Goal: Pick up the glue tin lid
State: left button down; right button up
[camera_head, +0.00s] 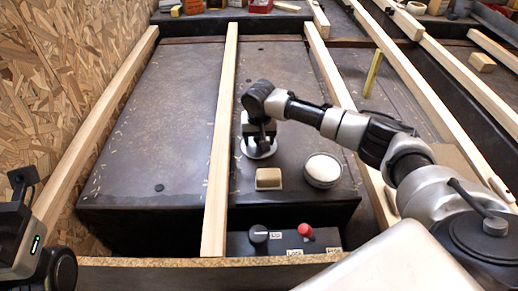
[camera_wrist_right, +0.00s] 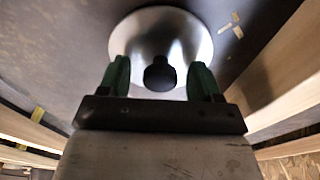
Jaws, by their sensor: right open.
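The glue tin lid (camera_wrist_right: 160,35) is a shiny round metal disc with a black knob (camera_wrist_right: 160,74) in the middle. It lies on the dark surface, and its pale rim (camera_head: 260,155) shows under my right gripper in the head view. My right gripper (camera_wrist_right: 160,70) is open, its two green fingers on either side of the knob with gaps to it. I cannot tell how far the fingertips are above the lid. A round tin with white contents (camera_head: 323,169), likely the glue tin, stands open to the lid's right. My left gripper (camera_head: 22,185) is partly in view at the left edge.
A tan block (camera_head: 268,179) sits in front of the lid. A long wooden rail (camera_head: 221,140) runs just left of it, and another (camera_head: 328,65) passes to the right. A control box (camera_head: 283,241) with a black knob and red button is at the near edge. The dark panel farther left is clear.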

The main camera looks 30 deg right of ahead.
jog(key=c, duration=1)
jog(key=shift+r, duration=0.15)
